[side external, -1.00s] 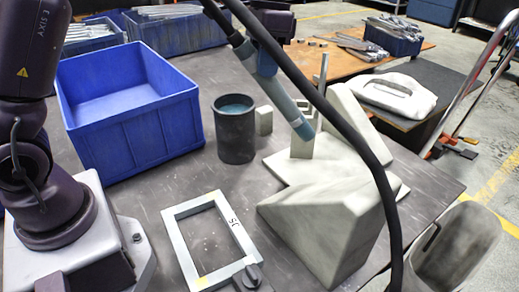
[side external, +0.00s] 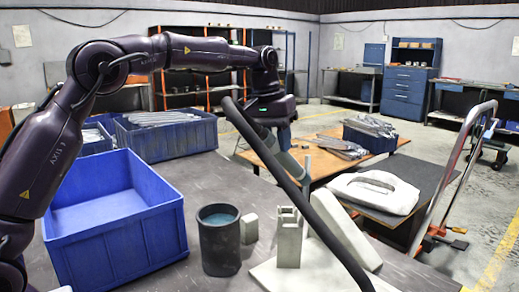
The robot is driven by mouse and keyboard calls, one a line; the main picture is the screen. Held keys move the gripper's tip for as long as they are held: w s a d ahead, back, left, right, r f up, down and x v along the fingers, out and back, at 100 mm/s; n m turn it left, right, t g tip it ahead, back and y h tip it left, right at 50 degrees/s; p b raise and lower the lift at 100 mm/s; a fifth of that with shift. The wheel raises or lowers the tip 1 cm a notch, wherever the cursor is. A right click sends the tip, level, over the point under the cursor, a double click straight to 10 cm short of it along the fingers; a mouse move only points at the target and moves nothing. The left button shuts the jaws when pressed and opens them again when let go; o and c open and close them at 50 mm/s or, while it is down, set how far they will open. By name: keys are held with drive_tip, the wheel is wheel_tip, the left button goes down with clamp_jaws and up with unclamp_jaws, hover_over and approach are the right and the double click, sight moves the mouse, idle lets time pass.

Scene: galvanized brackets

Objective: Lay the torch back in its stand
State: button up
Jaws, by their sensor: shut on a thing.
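The torch (side external: 291,164) is a dark grey-green tube, slanting down to the right, with a thick black hose (side external: 331,232) crossing in front of it. My gripper (side external: 282,138) is at the end of my arm and shut on the torch; its fingertips are mostly hidden by the torch and hose. The stand (side external: 289,240) is a small grey upright block with a notched top on a pale plate. In the picture the torch is above the stand's top, apart from it. The stand's notch is empty.
A dark cup (side external: 220,250) with blue-green contents and a small grey block (side external: 249,229) stand left of the stand. An empty blue crate (side external: 120,243) is farther left. A pale wedge (side external: 345,235) lies right of the stand, partly behind the hose. A pale moulded part (side external: 374,194) lies behind.

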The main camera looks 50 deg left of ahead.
sight(291, 174)
drive_tip(key=w+n+y, duration=0.1)
drive_tip(key=w+n, duration=0.1)
drive_tip(key=w+a+n+t, duration=0.1)
drive_tip(key=w+n, duration=0.1)
drive_tip(key=w, duration=0.1)
drive_tip(key=w+a+n+y, duration=0.1)
drive_tip(key=w+n, duration=0.1)
drive_tip(key=shift+w+a+r+n+y, duration=0.25)
drive_tip(key=shift+w+n+y, duration=0.05)
drive_tip(key=shift+t+y, duration=0.5)
drive_tip(key=shift+t, duration=0.1)
wheel_tip(291, 174, down, 11)
drive_tip(key=shift+f, duration=0.1)
wheel_tip(291, 174, down, 9)
drive_tip(key=shift+f, duration=0.2)
idle(0.6)
drive_tip(key=o, duration=1)
drive_tip(key=shift+s+f, duration=0.1)
